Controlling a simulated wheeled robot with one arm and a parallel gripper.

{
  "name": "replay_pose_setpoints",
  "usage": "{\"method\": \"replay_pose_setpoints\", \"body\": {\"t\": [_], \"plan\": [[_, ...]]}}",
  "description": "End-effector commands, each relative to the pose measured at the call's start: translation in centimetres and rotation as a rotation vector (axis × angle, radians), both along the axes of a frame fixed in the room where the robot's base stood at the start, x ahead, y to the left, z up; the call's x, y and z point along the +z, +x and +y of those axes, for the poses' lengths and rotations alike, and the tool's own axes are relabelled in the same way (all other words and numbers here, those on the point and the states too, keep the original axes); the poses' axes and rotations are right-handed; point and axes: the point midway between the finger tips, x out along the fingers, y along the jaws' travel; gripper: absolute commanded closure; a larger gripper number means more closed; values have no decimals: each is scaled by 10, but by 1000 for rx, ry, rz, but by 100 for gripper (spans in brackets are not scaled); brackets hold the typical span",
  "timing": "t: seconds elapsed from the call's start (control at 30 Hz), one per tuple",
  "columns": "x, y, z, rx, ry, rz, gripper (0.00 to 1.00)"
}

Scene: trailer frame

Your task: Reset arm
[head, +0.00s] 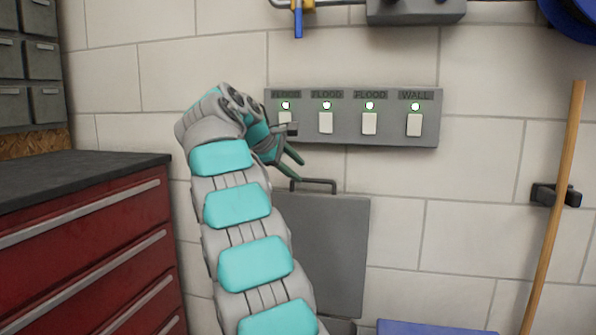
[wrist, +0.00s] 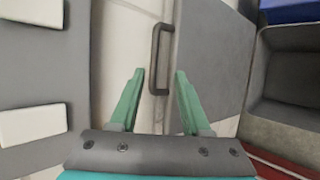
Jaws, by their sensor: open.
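My gripper (head: 296,167) is raised in front of the tiled wall, just below the left part of a grey switch panel (head: 348,134). In the wrist view its two green fingers (wrist: 158,84) are apart with nothing between them. A dark handle (wrist: 158,60) shows beyond the fingertips; I cannot tell how far off it is. The panel has white switches, the rightmost one (head: 414,125) labelled WALL and the others FLOOD. A green light glows above each. The leftmost switch (head: 285,117) is partly hidden by my gripper.
A grey board (head: 335,255) with a dark handle on top is below the panel. A red drawer cabinet (head: 90,250) stands at left. A wooden pole (head: 556,200) leans at right. A blue object (head: 430,327) is at the bottom.

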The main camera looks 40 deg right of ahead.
Motion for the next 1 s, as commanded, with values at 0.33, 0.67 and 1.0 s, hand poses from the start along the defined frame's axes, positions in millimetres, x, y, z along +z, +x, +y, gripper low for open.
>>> {"method": "replay_pose_setpoints", "body": {"t": [0.33, 0.67, 1.0], "plan": [[-1, 0, 0, 0, 1, 0, 53], [-33, -21, 44, 5, 112, -7, 53], [-107, -83, 122, -40, 331, -27, 53]]}}
